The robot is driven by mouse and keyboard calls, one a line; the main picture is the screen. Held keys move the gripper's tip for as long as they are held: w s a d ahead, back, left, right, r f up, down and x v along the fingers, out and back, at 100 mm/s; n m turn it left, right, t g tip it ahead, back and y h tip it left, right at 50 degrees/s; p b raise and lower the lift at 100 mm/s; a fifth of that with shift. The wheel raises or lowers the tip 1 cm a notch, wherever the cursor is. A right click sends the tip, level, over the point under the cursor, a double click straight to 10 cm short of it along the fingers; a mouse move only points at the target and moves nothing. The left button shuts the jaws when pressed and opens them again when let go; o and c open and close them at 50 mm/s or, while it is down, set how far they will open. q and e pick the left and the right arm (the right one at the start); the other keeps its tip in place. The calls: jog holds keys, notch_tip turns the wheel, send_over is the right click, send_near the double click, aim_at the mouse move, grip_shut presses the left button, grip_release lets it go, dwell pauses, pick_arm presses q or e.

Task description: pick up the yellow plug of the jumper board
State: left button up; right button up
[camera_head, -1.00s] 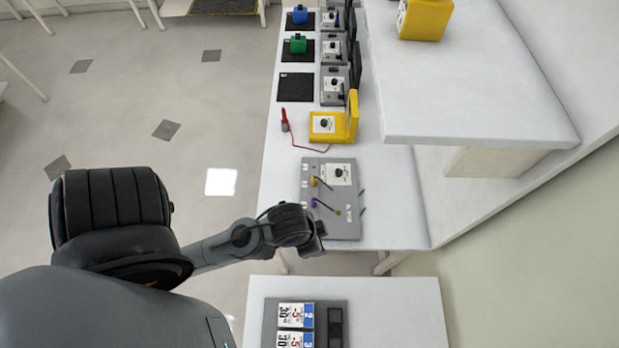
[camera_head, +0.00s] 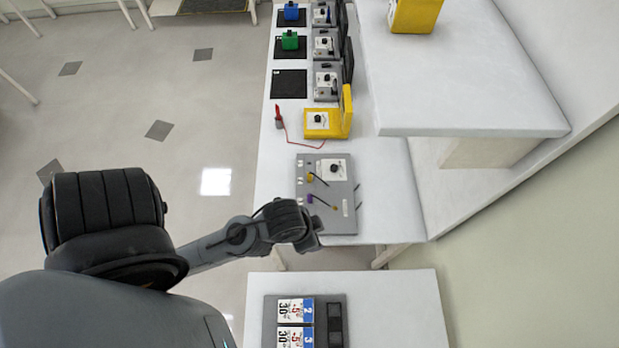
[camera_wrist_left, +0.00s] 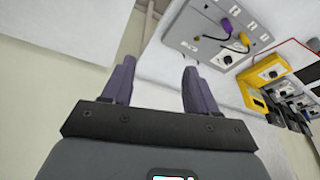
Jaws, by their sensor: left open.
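The grey jumper board (camera_head: 343,220) lies on the white bench. Its yellow plug (camera_head: 311,177) sits on the upper left of the board, with a dark lead running right. A purple plug (camera_head: 310,198) sits below it. In the left wrist view the board (camera_wrist_left: 190,28) is at the top, with the yellow plug (camera_wrist_left: 244,38) nearer the knob than the purple plug (camera_wrist_left: 235,11). My left gripper (camera_wrist_left: 157,66) is open, with nothing between its fingers, apart from the board. In the head view its hand is beside the board's lower left corner. My right gripper is not in view.
A yellow box unit (camera_head: 318,123) with a red probe (camera_head: 279,112) stands beyond the board. A raised white shelf (camera_head: 460,90) overhangs at the right. A nearer white table (camera_head: 395,310) holds a grey tray with number cards (camera_head: 296,310). A gap separates the tables.

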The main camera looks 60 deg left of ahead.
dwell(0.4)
pick_arm(q)
jog(key=shift+c, duration=0.6)
